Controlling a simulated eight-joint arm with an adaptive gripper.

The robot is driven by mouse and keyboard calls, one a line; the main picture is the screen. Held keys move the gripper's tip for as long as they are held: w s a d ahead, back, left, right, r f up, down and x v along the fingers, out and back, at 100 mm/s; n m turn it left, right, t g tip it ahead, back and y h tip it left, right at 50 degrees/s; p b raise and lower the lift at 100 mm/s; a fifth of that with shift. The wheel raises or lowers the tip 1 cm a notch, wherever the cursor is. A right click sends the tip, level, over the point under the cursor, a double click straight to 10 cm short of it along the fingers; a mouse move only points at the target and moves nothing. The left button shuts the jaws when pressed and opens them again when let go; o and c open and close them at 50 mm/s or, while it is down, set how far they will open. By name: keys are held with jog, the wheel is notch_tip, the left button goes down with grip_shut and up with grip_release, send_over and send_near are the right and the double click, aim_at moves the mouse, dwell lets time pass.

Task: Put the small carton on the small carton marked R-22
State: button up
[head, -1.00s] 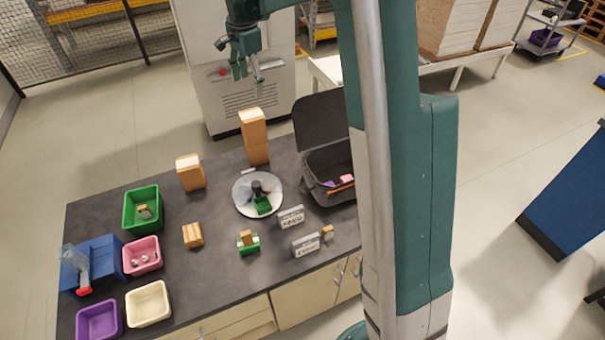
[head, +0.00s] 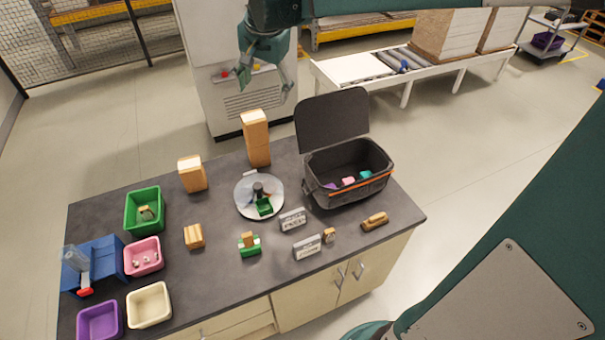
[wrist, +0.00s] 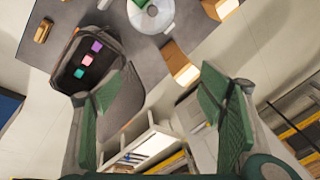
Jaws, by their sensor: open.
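A brown carton (head: 192,174) stands upright at the back middle-left of the table. A taller carton shape (head: 256,140) stands at the back edge, left of the bag; a seam suggests two cartons stacked, but I cannot be sure. No R-22 marking can be read on either. In the wrist view the tall carton shape (wrist: 181,65) is beyond my fingers, and another carton (wrist: 220,8) is at the top edge. My gripper (head: 265,83) is open and empty, high behind the table's back edge. Its two green fingers are spread wide in the wrist view (wrist: 162,97).
An open grey bag (head: 347,172) with its lid up stands right of the tall carton shape. A round plate (head: 246,207) with a dark-and-green item lies in front. Bins (head: 141,214), a blue holder, small wooden pieces and grey signs (head: 307,247) fill the left and front.

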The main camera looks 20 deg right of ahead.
jog(key=s+f+n+t, duration=0.2)
jog(key=s+f+n, duration=0.1)
jog(key=s, duration=1.1)
jog(key=s+a+f+n+t, duration=0.1)
jog(key=s+f+n, duration=0.3)
jog(key=s, duration=1.1)
jog(key=shift+s+n+t, duration=0.3)
jog(key=shift+n+t, duration=0.1)
jog(key=shift+n, duration=0.9)
jog(key=shift+f, duration=0.1)
